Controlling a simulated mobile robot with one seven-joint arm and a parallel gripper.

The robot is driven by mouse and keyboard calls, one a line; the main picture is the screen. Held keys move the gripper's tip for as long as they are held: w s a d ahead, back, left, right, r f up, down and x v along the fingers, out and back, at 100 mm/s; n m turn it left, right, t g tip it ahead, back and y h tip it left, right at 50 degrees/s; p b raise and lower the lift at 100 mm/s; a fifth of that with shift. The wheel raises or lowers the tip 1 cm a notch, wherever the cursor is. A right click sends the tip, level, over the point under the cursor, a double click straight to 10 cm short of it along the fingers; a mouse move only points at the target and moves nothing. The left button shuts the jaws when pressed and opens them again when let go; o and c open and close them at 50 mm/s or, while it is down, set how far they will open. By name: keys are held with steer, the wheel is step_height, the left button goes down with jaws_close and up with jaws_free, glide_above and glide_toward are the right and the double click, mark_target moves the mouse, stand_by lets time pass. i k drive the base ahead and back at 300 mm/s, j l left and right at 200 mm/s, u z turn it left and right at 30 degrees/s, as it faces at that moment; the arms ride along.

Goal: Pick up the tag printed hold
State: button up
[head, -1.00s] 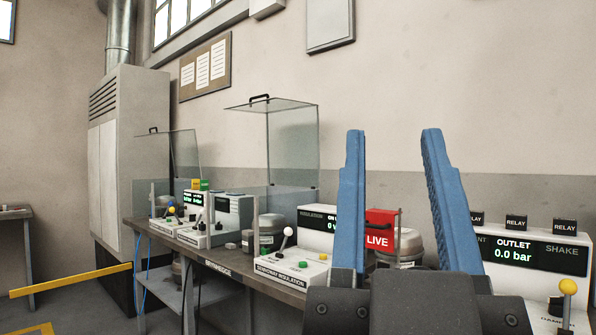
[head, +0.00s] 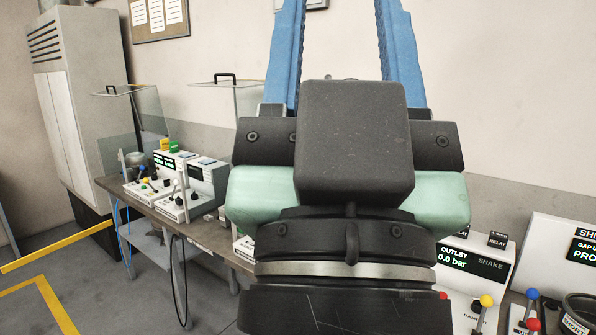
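I see no tag that reads "hold" in the head view; any small tags on the bench are too small to read or hidden. My gripper (head: 345,25) fills the middle of the head view, seen from behind. Its two blue fingers stand wide apart and point up, with their tips at or past the top edge. No object shows between them. The gripper's dark body covers the middle of the bench, where a red LIVE sign showed earlier.
The bench (head: 112,186) runs from the left behind my gripper. It carries white control boxes (head: 178,208), yellow and green blocks (head: 168,145) and clear guards (head: 135,115). An outlet panel (head: 472,262) reading 0.0 bar stands at lower right. Open floor lies at lower left.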

mark_target(164, 143)
steer(key=i+j+u, duration=0.9)
steer(key=i+u, duration=0.55)
steer(key=i, duration=1.3)
steer(key=i+j+z, duration=0.1)
steer(key=i+z, duration=0.2)
steer(key=i, duration=0.25)
steer(key=i+j+z, duration=0.35)
steer(key=i, duration=0.15)
steer(key=i+j+z, duration=0.3)
steer(key=i, duration=0.2)
steer(key=i+j+z, duration=0.2)
steer(key=i, duration=0.3)
steer(key=i+j+z, duration=0.2)
steer(key=i, duration=0.3)
